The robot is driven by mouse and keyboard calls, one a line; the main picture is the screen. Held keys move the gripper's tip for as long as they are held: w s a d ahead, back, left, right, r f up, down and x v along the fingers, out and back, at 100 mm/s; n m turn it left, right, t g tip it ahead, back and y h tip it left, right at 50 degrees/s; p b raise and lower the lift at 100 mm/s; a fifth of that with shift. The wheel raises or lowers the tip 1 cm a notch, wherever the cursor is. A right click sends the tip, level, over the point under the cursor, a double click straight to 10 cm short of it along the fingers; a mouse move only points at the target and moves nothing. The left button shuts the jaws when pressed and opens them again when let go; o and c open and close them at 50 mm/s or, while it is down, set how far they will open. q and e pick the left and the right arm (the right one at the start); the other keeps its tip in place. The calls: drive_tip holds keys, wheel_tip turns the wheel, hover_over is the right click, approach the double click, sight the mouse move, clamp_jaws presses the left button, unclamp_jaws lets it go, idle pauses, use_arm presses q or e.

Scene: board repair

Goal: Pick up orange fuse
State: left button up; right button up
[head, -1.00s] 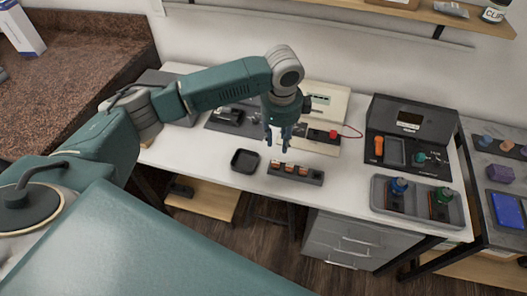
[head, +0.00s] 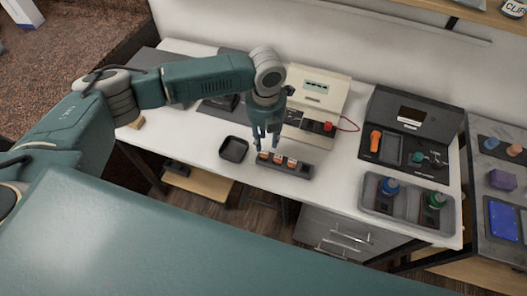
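Several small orange-and-white fuses sit in a dark grey holder (head: 301,171) near the front edge of the white table. The leftmost orange fuse (head: 264,155) is just below my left gripper (head: 265,145). The middle fuse (head: 278,159) and the right fuse (head: 292,163) stand beside it in a row. My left gripper points down with its fingers a little apart, and its tips are close above the leftmost fuse. I cannot tell whether they touch it. My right gripper is not in view.
A black square tray (head: 234,149) lies left of the holder. A beige device (head: 319,91) with a red part stands behind. A grey tray (head: 408,207) with blue-topped and green-topped bottles is at right, before a black tool case (head: 412,128). Clear white table lies between.

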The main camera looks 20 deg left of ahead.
sight(263, 152)
use_arm(q)
drive_tip(key=shift+f, duration=0.35)
wheel_tip(263, 152, down, 4)
drive_tip(key=shift+s+a+f+p, duration=0.1)
drive_tip(key=shift+s+p, duration=0.05)
drive_tip(key=shift+p, duration=0.8)
drive_tip(key=shift+s+f, duration=0.1)
drive_tip(key=shift+f, duration=0.6)
drive_tip(key=shift+a, duration=0.2)
drive_tip(key=c, duration=0.6)
drive_tip(key=shift+r, duration=0.1)
drive_tip(key=shift+c, duration=0.7)
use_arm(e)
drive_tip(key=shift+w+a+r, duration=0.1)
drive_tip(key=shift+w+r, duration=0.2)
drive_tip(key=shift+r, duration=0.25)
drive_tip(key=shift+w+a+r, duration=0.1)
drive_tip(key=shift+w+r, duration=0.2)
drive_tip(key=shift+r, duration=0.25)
